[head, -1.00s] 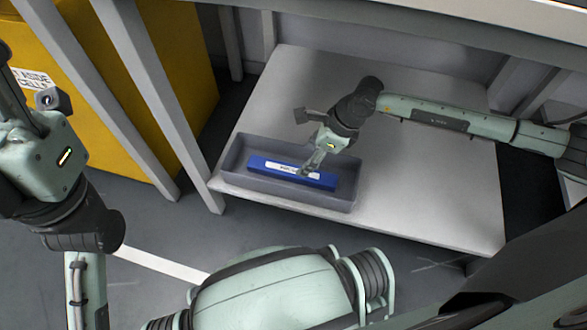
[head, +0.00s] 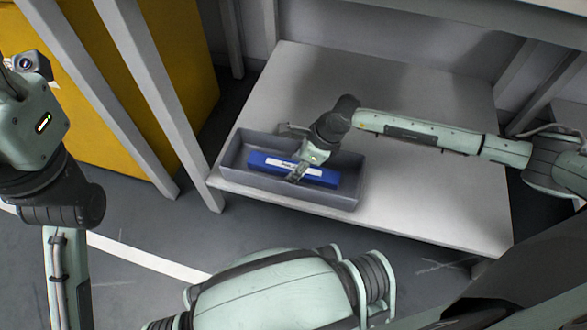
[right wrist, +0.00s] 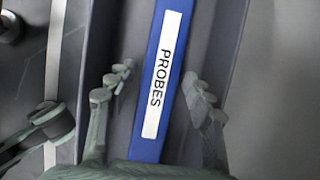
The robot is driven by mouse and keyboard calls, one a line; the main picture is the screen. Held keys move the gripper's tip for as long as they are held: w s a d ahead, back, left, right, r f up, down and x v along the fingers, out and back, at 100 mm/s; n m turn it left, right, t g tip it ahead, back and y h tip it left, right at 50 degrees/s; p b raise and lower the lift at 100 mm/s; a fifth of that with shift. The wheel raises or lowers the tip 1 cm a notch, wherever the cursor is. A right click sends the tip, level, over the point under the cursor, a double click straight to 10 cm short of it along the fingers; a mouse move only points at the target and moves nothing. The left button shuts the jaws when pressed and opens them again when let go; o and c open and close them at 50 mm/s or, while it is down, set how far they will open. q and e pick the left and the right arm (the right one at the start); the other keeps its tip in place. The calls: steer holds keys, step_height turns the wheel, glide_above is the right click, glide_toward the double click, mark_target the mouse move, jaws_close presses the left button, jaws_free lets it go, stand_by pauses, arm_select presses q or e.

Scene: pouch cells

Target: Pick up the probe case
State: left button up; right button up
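The probe case is a long blue box (head: 322,177) with a white label; it lies in a grey tray (head: 232,160) on the lower shelf. The right wrist view shows the same case (right wrist: 159,150) with its label reading PROBES. My right gripper (head: 295,176) is over the middle of the case. In the right wrist view its fingers (right wrist: 160,90) are open, one on each side of the case, with gaps between them and the case. My left arm is at the left edge of the head view; its fingertips are out of frame.
The grey shelf (head: 420,200) has free room behind and right of the tray. A shelf leg (head: 190,140) stands just left of the tray. A yellow cabinet (head: 190,60) is at the left, and the upper shelf edge (head: 430,15) hangs above.

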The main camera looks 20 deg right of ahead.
steer(key=c, duration=1)
